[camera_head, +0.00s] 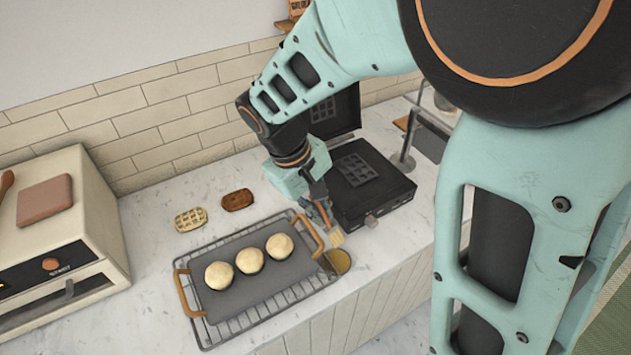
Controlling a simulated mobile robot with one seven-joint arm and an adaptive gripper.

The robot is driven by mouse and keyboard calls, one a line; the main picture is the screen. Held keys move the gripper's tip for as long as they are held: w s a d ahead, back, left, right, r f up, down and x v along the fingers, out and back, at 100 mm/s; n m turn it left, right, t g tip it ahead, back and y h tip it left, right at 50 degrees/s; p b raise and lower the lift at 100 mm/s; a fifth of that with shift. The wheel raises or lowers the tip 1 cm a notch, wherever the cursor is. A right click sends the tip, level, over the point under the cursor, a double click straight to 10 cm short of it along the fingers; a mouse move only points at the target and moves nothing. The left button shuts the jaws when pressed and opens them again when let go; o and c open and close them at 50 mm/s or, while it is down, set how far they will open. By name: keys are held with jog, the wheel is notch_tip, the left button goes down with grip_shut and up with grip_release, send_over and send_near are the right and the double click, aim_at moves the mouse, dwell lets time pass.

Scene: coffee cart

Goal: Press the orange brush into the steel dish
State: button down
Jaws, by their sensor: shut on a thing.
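My gripper (319,199) is shut on the orange brush (336,238) and points down over the counter. The brush slants down to the right, with its pale bristles at the lower end. The small steel dish (341,273) stands just below the bristles, beside the right end of the tray, and holds something golden. The bristle tip is at or just above the dish's far rim in the picture; I cannot tell whether it touches. The fingers and the upper part of the handle are small and partly merged in view.
An open black waffle iron (385,185) stands right behind the gripper. A pale waffle (190,219) and a brown one (237,200) lie behind the tray. An oven (75,255) stands left.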

jog(key=shift+f+b, duration=2.15)
jog(key=shift+f, duration=0.85)
jog(key=shift+f+b, duration=0.5)
jog(key=shift+f, duration=0.1)
jog(key=shift+r, duration=0.15)
jog(key=shift+r+p, duration=2.65)
jog(key=shift+r, duration=0.8)
